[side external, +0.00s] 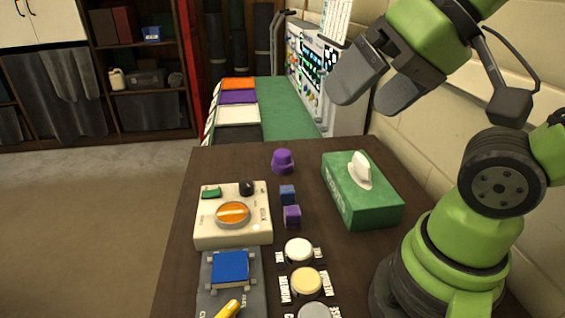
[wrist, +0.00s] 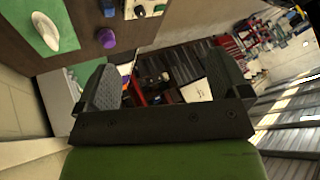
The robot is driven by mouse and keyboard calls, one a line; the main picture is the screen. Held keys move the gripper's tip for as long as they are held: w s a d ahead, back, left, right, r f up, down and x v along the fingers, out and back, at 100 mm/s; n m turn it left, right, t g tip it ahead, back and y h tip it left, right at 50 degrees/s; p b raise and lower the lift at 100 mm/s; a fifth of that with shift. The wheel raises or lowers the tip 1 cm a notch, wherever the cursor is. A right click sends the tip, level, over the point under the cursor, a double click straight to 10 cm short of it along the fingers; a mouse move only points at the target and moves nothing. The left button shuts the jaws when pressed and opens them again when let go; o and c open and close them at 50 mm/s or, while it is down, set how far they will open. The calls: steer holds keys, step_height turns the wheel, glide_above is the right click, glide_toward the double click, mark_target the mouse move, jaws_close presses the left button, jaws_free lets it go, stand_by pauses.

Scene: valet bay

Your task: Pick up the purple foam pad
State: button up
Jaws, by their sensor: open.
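The purple foam pad (side external: 238,97) lies flat between an orange pad (side external: 238,83) and a white pad (side external: 238,114), at the left side of a green-topped bench (side external: 285,105) behind the brown table. In the wrist view a small purple patch (wrist: 124,70) beside the left finger may be the same pad, mostly hidden. My gripper (side external: 377,90) is open and empty, raised high at the upper right above the tissue box and well apart from the pad. Its two fingers also show in the wrist view (wrist: 162,85).
The brown table (side external: 180,270) holds a green tissue box (side external: 365,205), a purple knob-shaped object (side external: 282,162), small blue (side external: 287,194) and purple (side external: 292,216) cubes, a cream dial box (side external: 215,235) and several round buttons. A panel with lit screens (side external: 312,65) stands right of the bench.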

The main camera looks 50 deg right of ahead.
steer(key=w+d+g+h, duration=0.1)
steer(key=w+d, duration=0.3)
steer(key=w, duration=0.6)
steer(key=n+g+h, duration=0.2)
steer(key=g, duration=0.1)
glide_above(283, 152)
steer(key=s, duration=0.2)
step_height(283, 152, down, 21)
steer(key=shift+s+a+r, duration=0.1)
steer(key=shift+s, duration=0.05)
steer(key=x, duration=0.3)
steer(key=shift+f, duration=0.35)
steer(key=shift+a+x, duration=0.15)
steer(key=shift+x, duration=1.45)
steer(key=shift+a+x, duration=0.15)
steer(key=shift+x, duration=1.45)
steer(key=c, duration=1)
